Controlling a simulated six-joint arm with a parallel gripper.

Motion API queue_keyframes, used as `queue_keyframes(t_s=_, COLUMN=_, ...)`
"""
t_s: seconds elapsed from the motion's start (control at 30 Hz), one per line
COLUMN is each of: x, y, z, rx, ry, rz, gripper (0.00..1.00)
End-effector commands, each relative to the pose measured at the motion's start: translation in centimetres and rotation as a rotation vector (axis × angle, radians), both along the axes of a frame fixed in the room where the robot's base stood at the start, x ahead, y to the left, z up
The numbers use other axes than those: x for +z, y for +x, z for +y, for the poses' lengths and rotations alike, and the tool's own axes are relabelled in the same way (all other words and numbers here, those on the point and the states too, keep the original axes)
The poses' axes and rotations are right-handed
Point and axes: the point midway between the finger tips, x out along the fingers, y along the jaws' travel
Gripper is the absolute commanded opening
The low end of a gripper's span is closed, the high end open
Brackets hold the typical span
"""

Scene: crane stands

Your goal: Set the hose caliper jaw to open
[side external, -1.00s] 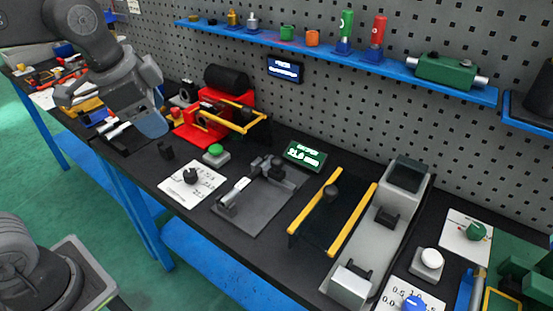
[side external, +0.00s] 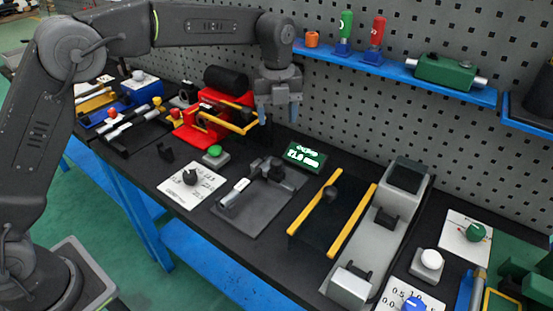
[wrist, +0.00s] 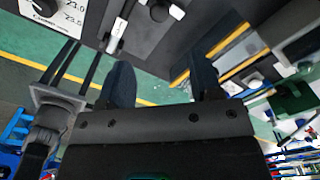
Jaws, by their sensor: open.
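The caliper fixture (side external: 238,190) lies on a dark grey plate (side external: 262,215) in the middle of the bench, with a light grey bar and dark jaw blocks. How far its jaw is open is too small to tell. My gripper (side external: 280,108) is open and empty, raised above and behind the fixture. In the wrist view, the open fingers (wrist: 162,82) frame the bench edge, with the caliper bar (wrist: 118,30) beyond.
A green button (side external: 214,151) is behind the card. A red fixture with yellow bars (side external: 228,118) stands behind left. Yellow rails (side external: 350,222) and a grey machine (side external: 375,240) stand to the right. A blue shelf (side external: 400,72) runs along the pegboard above.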

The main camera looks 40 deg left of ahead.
Motion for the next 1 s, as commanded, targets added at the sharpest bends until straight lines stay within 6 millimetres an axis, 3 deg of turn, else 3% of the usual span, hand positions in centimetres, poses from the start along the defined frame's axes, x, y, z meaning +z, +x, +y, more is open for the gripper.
queue_keyframes(t_s=0.6, x=-11.2, y=-0.1, z=0.0, rx=0.004, ry=0.001, rz=0.002, gripper=0.59)
queue_keyframes(t_s=0.8, x=-12.9, y=-0.1, z=0.0, rx=0.004, ry=-0.001, rz=-0.001, gripper=0.59)
queue_keyframes(t_s=1.0, x=-13.2, y=-0.1, z=0.0, rx=0.004, ry=0.000, rz=-0.001, gripper=0.59)
